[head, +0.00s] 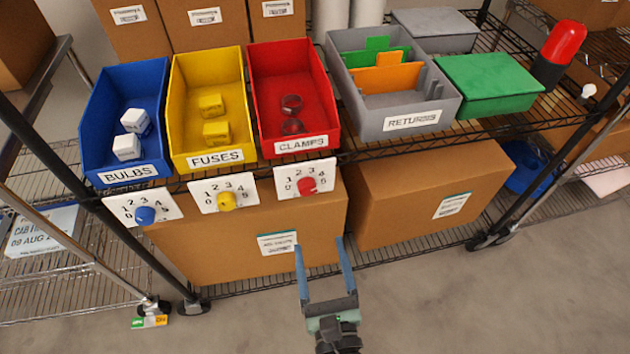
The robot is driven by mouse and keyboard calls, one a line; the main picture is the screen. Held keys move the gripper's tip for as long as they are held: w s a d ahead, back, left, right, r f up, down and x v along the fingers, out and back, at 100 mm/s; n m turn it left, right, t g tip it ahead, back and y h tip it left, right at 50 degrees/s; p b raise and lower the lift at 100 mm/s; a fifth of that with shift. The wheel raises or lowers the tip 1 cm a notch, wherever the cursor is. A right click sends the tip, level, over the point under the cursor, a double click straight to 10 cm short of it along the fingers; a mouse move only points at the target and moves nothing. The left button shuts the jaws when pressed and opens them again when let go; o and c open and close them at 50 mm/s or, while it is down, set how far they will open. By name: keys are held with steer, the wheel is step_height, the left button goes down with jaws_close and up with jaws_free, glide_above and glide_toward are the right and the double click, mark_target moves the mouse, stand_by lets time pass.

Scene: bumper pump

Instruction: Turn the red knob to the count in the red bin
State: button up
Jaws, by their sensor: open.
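The red bin (292,95), labelled CLAMPS, stands on the shelf. The red knob (307,186) sits on a white dial plate (325,167) below the bin, on the shelf's front edge. The plate has numbers around the knob. I cannot tell which number the knob points at. My gripper (319,243) is open and empty, below and slightly right of the red knob, apart from it, in front of the cardboard boxes.
To the left are the yellow FUSES bin (207,95) and blue BULBS bin (125,115), with a yellow knob (226,201) and blue knob (145,215). A grey RETURNS bin (400,100) stands right. Cardboard boxes (235,245) fill the lower shelf. The floor in front is clear.

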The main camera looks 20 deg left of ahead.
mark_target(308, 191)
steer(key=b+x, duration=0.1)
steer(key=x, duration=1.1)
steer(key=shift+w+a, duration=0.25)
steer(key=shift+w, duration=0.05)
jaws_close()
